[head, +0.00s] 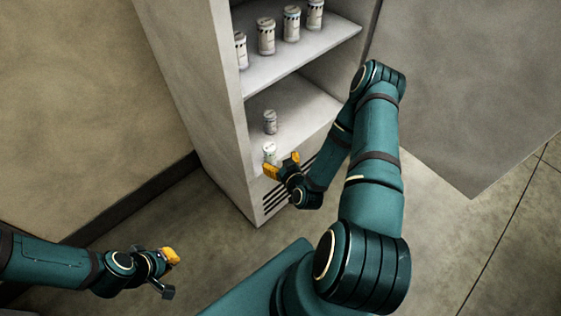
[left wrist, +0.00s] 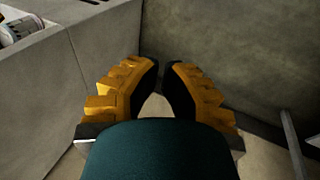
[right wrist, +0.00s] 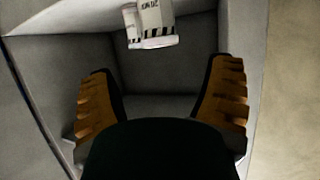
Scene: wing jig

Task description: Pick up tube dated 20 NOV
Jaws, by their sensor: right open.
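Two small white tubes with printed labels stand on the lower shelf. The rear tube (head: 270,122) is deeper in. The front tube (head: 269,152) is near the shelf's front edge, close to my right gripper (head: 283,166). In the right wrist view, labelled white tubes (right wrist: 152,22) overlap at the top, beyond and between the fingertips of my right gripper (right wrist: 162,78), which is open and empty. The lettering is too small to read as a date. My left gripper (head: 170,272) is empty and low at the left; the left wrist view shows a narrow gap between its fingertips (left wrist: 161,66).
The pale cabinet (head: 190,90) is open at the front, with vent slots below the lower shelf (head: 300,125). Several more tubes (head: 266,36) stand on the upper shelf (head: 300,52). Cabinet side walls flank the shelf space. The floor (head: 160,215) before the cabinet is clear.

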